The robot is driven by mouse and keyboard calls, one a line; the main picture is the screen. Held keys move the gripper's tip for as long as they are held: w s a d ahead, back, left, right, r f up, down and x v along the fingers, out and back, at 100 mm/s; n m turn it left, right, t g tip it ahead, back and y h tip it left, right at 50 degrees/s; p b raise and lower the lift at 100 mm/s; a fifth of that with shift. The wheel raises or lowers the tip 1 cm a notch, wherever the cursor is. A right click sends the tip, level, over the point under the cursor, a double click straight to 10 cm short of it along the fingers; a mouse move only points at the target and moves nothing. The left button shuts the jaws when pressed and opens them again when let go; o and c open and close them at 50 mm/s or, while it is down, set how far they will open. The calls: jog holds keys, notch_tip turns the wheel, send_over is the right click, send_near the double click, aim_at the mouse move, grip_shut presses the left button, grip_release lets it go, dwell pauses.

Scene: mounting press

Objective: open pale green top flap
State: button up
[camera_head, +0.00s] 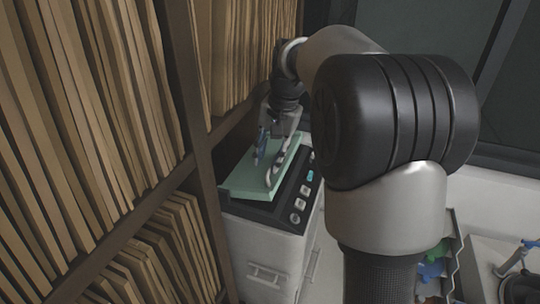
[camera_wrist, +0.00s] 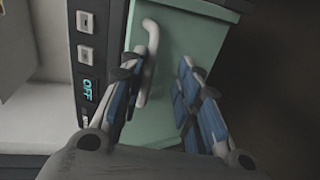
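The pale green top flap (camera_head: 247,181) lies roughly flat on top of the white mounting press (camera_head: 262,245). It also fills the middle of the wrist view (camera_wrist: 190,40). A pale curved handle (camera_wrist: 151,62) is fixed on the flap. My gripper (camera_head: 270,163) is over the flap, pointing down at it. In the wrist view my gripper (camera_wrist: 158,72) is open, with blue-padded fingers apart. The handle is between the fingers, close to the left one, which partly overlaps it. I cannot tell whether that finger touches the handle.
A dark control panel (camera_head: 291,196) with buttons and a lit display reading OFF (camera_wrist: 87,90) runs beside the flap. Shelves of brown folders (camera_head: 90,110) stand close on the left. A bin of coloured parts (camera_head: 437,262) is at the lower right.

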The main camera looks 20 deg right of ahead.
jog(key=shift+r, duration=0.1)
notch_tip(320, 180, up, 12)
jog(key=s+d, duration=0.1)
jog(key=shift+s+d, duration=0.35)
jog(key=shift+f, duration=0.2)
jog(key=shift+c, duration=0.2)
